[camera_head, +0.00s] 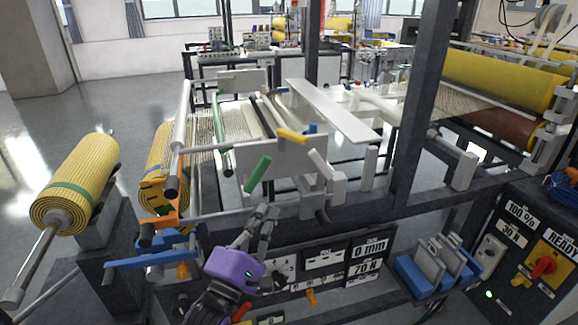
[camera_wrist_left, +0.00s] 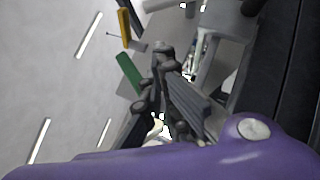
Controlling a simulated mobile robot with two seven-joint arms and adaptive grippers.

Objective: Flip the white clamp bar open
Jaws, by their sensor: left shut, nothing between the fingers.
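A long flat white bar (camera_head: 333,110) lies slanted across the top of the machine, in the middle of the head view; it looks like the clamp bar. A white lever (camera_head: 319,165) hangs at the machine's near side, below the bar's left part. My purple left gripper (camera_head: 265,214) is low in front of the machine, below and to the left of the white lever, apart from it. Its dark fingers are together and empty. They also show in the left wrist view (camera_wrist_left: 165,55). My right gripper is not in view.
A green handle (camera_head: 257,173) and a yellow handle (camera_head: 291,136) stick out at the near side plate, just above my left gripper. A blue bracket (camera_head: 150,257) is to its left. A dark upright post (camera_head: 420,100) stands right of the bar.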

